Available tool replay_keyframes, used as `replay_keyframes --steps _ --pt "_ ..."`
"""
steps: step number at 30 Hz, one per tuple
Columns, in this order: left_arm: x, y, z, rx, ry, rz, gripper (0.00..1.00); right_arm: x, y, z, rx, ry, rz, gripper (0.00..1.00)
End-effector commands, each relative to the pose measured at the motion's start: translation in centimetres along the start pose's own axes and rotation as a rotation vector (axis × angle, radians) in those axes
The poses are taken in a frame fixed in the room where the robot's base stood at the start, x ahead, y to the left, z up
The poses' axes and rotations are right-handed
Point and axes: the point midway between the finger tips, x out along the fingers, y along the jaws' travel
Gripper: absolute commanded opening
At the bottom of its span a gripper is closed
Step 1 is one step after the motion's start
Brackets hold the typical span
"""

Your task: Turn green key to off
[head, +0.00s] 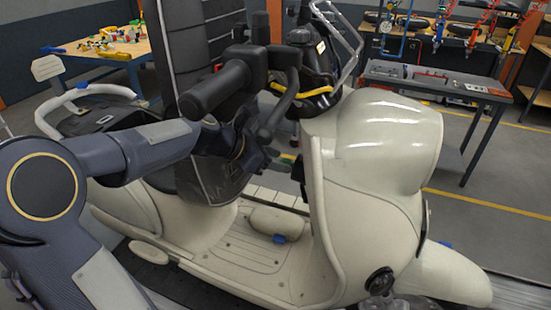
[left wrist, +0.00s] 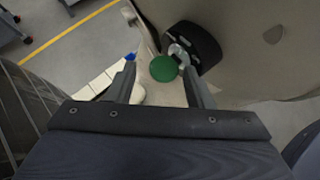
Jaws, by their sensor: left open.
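The green key (left wrist: 163,69) shows as a round green head in the left wrist view. Its silver shank meets a black round lock (left wrist: 198,45) on the cream panel of the scooter (head: 385,140). My left gripper (left wrist: 158,70) is open, with one finger to each side of the key head in that view. Whether either finger touches the key I cannot tell. In the head view my left gripper (head: 281,160) is at the inner side of the scooter's front shield, below the handlebar. The key does not show there. My right gripper does not show.
The black handlebar grip (head: 215,88) and lever are close above my left arm. The scooter's footboard (head: 245,250) lies below. A grey workbench (head: 435,82) stands behind at the right, and a wooden table (head: 100,55) with colourful parts at the back left.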

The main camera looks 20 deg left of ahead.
Motion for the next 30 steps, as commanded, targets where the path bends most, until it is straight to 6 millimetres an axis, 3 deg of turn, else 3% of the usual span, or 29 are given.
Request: replay_keyframes --steps 5,18,30 --pt "-0.5 -0.5 0.0 0.003 0.000 -0.015 0.54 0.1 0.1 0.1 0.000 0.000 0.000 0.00" --pt "-7.1 0.2 -0.1 -0.001 0.000 -0.002 0.54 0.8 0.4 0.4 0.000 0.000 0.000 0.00" --pt "-7.8 0.2 -0.1 -0.002 0.001 -0.001 0.54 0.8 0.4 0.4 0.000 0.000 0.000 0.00"
